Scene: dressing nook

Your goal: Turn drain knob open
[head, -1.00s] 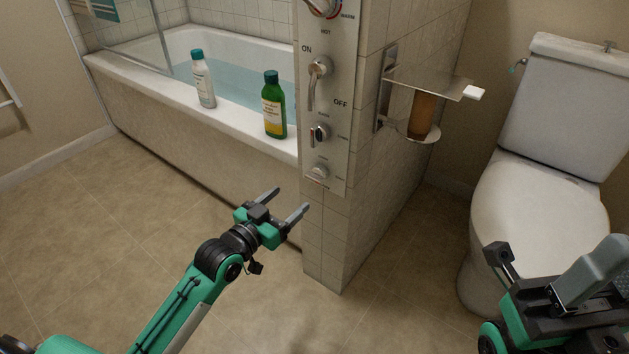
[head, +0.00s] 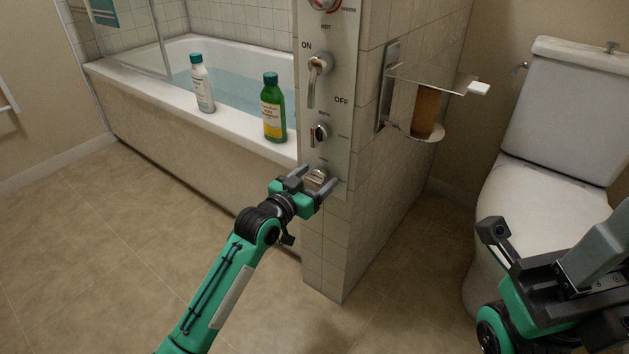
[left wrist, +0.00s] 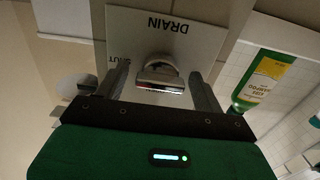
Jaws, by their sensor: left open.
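The drain knob (head: 318,174) is a small silver knob at the bottom of the metal control panel (head: 341,75) on the tiled pillar. In the left wrist view the knob (left wrist: 160,75) sits below the upside-down word DRAIN, between the two fingers. My left gripper (head: 315,182) is open, with one finger on each side of the knob; I cannot tell whether either touches it. In the left wrist view the left gripper (left wrist: 162,85) shows both fingers apart. My right gripper (head: 492,228) is partly in view at the lower right, away from the panel; its jaws are unclear.
A green bottle (head: 273,110) and a white bottle (head: 202,85) stand on the rim of the water-filled bathtub (head: 115,76). A shelf (head: 430,78) with an amber cup (head: 425,110) juts from the pillar. A toilet (head: 545,170) stands right. The floor at left is clear.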

